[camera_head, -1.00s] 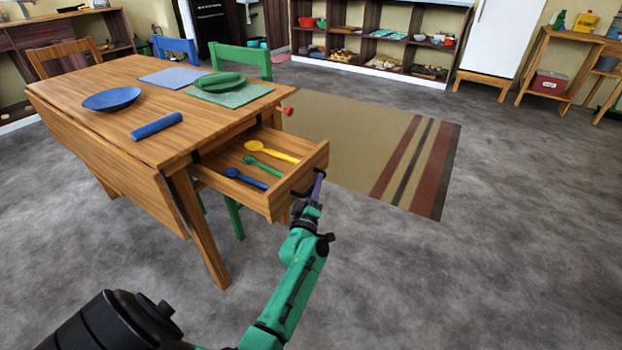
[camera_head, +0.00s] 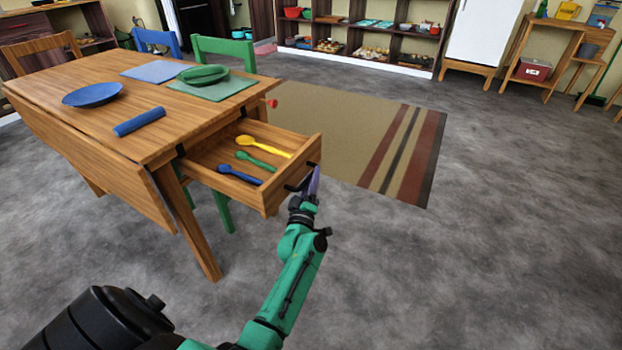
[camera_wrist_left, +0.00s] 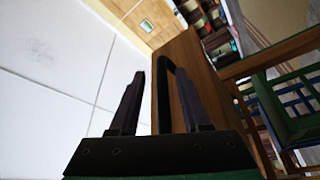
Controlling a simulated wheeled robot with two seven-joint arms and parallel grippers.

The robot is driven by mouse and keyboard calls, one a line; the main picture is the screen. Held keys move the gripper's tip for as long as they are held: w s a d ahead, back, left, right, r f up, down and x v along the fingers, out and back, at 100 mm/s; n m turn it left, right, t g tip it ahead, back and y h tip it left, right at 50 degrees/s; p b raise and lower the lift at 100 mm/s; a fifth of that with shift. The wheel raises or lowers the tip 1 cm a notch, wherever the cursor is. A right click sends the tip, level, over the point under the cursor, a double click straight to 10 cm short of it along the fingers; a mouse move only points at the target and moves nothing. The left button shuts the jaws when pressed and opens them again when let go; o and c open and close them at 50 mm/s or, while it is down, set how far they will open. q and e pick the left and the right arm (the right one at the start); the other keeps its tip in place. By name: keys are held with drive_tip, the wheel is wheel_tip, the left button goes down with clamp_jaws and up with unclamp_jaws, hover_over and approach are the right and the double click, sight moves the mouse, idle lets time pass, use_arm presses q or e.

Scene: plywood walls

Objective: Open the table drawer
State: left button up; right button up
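The wooden table (camera_head: 128,92) stands at the left in the head view. Its drawer (camera_head: 292,176) is pulled out at the right end, with yellow, green and blue spoons inside. The dark handle (camera_head: 293,187) is on the drawer's front. My left gripper (camera_head: 314,178) is at this handle. In the left wrist view, the black handle (camera_wrist_left: 163,95) passes between the two fingers of my left gripper (camera_wrist_left: 160,80). The fingers stand apart, with a visible gap beside the handle. My right gripper is not in view.
A blue plate (camera_head: 92,94), a blue roll (camera_head: 140,122) and a green plate (camera_head: 203,74) are on the table top. A green chair (camera_head: 225,46) stands behind. A striped rug (camera_head: 330,125) lies beyond the drawer. Grey floor (camera_head: 480,250) is clear to the right.

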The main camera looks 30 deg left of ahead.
use_arm(q)
drive_tip(key=shift+s, duration=0.1)
drive_tip(key=p+v, duration=0.1)
drive_tip(key=v, duration=1.3)
drive_tip(key=shift+s, duration=0.15)
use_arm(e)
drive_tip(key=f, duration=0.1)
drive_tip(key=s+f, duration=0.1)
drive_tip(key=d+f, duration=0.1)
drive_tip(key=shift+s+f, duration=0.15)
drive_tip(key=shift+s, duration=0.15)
use_arm(q)
drive_tip(key=shift+d, duration=0.1)
